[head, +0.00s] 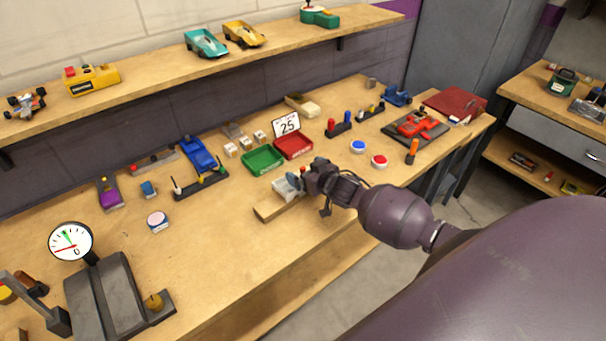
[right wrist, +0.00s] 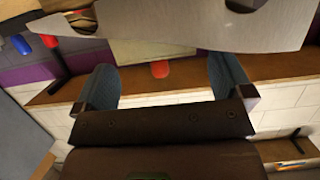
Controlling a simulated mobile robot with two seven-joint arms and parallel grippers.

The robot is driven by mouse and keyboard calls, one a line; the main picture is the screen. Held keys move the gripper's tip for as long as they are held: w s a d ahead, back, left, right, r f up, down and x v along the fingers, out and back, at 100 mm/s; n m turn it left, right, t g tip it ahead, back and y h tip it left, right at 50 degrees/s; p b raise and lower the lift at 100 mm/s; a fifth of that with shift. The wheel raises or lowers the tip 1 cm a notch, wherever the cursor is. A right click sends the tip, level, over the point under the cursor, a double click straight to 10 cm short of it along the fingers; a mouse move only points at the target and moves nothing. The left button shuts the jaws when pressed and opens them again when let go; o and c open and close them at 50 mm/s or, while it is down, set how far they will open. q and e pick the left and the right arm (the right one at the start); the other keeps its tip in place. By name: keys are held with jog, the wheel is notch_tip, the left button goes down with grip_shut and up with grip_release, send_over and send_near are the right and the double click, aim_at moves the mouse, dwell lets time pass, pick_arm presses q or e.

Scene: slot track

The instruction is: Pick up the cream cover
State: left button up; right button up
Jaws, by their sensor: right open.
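A cream, low, rounded piece (head: 302,104), which looks like the cream cover, lies at the back of the workbench near the wall, behind the red tray. My right gripper (head: 299,180) is over the front middle of the bench, well in front of the cream piece and apart from it. In the right wrist view the gripper (right wrist: 164,82) has its two blue-grey fingers spread with nothing held between them. My left gripper is not in view.
A pale block-like thing (head: 284,189) and a wooden board (head: 276,209) lie beside the right gripper. Green (head: 262,159) and red (head: 294,146) trays and a "25" card (head: 286,123) stand between gripper and cream piece. The bench's front left middle is clear.

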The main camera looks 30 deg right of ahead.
jog(key=shift+w+f, duration=0.1)
jog(key=shift+w, duration=0.25)
jog(key=c, duration=1)
